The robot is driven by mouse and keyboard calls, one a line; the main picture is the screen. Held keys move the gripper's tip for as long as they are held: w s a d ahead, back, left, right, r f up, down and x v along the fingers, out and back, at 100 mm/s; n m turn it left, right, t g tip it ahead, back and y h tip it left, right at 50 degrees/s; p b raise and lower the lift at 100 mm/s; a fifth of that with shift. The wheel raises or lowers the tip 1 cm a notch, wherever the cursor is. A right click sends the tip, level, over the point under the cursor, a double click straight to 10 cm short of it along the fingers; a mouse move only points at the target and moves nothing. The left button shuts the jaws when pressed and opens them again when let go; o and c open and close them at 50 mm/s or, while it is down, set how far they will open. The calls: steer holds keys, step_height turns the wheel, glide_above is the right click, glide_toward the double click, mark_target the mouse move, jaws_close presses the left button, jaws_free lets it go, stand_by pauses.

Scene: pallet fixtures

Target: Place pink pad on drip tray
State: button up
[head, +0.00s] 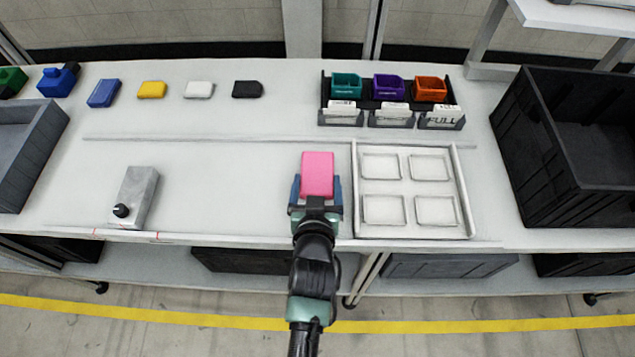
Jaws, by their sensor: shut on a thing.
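The pink pad (317,172) is a bright pink block in the head view, near the middle of the white bench. My gripper (317,188) is shut on it, with a dark blue finger on each side. The pad's lower end is hidden by the gripper. I cannot tell how high it is above the bench. A white tray with several square recesses (411,182), which looks like the drip tray, lies just right of my gripper. Its recesses look empty. The pad is to the left of the tray's left edge.
A black rack (362,104) with teal, purple and orange bins stands behind the tray. A big black crate (520,140) is at right. A grey box with a black knob (138,190) sits at left. Several coloured blocks line the back. Bench around the knob box is clear.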

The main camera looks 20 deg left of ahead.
steer(key=shift+f, duration=0.2)
steer(key=o, duration=1)
steer(key=shift+o, duration=0.2)
steer(key=shift+r, duration=0.15)
steer(key=shift+s+r, duration=0.1)
steer(key=v, duration=1.1)
steer(key=shift+s+r, duration=0.15)
steer(key=shift+s, duration=0.15)
